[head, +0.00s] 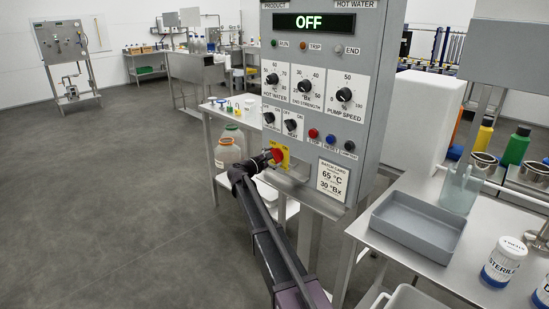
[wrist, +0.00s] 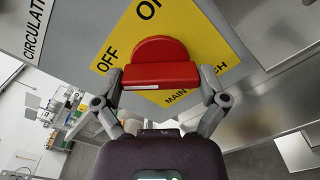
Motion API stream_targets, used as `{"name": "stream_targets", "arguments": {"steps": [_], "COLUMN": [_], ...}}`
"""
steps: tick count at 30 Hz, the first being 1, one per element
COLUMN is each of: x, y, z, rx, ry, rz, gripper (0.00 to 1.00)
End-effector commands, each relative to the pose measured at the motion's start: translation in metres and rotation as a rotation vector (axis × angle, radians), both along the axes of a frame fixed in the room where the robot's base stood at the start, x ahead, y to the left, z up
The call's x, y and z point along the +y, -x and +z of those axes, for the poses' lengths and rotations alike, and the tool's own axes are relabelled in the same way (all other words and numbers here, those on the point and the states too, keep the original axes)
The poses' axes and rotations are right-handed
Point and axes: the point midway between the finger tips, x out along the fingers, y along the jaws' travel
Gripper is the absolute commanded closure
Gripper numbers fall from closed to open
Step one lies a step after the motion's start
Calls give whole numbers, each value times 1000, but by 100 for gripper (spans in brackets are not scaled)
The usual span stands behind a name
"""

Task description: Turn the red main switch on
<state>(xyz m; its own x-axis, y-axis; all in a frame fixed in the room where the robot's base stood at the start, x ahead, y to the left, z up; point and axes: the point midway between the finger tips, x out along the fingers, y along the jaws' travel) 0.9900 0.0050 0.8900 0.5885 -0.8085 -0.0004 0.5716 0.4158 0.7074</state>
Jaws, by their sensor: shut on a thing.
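The red main switch (head: 277,155) sits on a yellow plate (head: 285,149) at the lower left of the grey control panel. In the wrist view the red switch (wrist: 160,75) fills the space between the fingers, and the yellow plate (wrist: 200,32) reads OFF at left, with another word partly cut off at the top. My gripper (wrist: 160,80) is shut on the switch handle, one finger on each side. In the head view my gripper (head: 267,160) reaches the switch from the left, partly hiding it. The panel display (head: 313,23) reads OFF in green.
Above the switch are small black knobs (head: 292,124) and larger dials (head: 304,86). Red and blue buttons (head: 313,133) lie to its right. A grey tray (head: 418,222) and a jar (head: 503,262) stand on the right table. Jugs (head: 228,153) stand behind my arm. Floor at left is clear.

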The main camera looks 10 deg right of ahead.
Motion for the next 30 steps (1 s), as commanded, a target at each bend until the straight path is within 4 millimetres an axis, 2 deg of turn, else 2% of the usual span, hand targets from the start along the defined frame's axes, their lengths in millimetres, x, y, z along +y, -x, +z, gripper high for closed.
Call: {"name": "stream_targets", "arguments": {"steps": [14, 30], "x": [0, 0], "y": [0, 0], "z": [0, 0], "rx": [-96, -464], "ry": [-69, -337], "rz": [1, 0], "gripper": [56, 56]}}
